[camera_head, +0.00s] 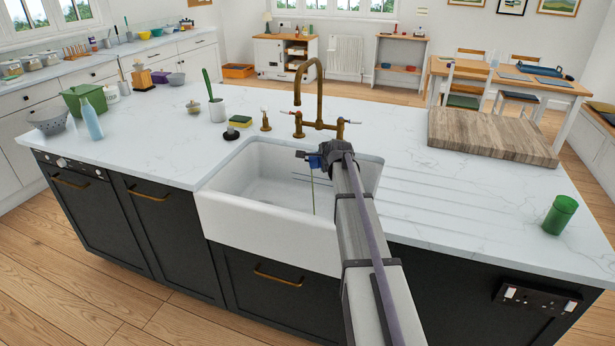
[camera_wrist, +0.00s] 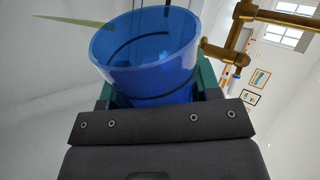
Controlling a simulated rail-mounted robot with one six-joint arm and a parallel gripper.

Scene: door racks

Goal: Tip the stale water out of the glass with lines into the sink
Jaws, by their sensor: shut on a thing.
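My gripper (camera_head: 318,157) is over the sink (camera_head: 268,240) and shut on a blue see-through glass (camera_wrist: 145,52) with dark lines around it. In the head view the glass (camera_head: 314,161) is small and partly hidden by my wrist. It is tipped on its side. A thin yellow-green stream (camera_head: 313,192) falls from it into the white basin. In the wrist view the stream (camera_wrist: 72,21) leaves near the rim. The fingers (camera_wrist: 155,92) hold the glass at both sides near its base. How much water is left inside cannot be told.
A brass tap (camera_head: 312,95) stands behind the sink, close to my gripper. A wooden board (camera_head: 490,137) and a green cup (camera_head: 560,215) are on the right counter. A sponge (camera_head: 240,121) and a white pot (camera_head: 217,110) stand left of the tap.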

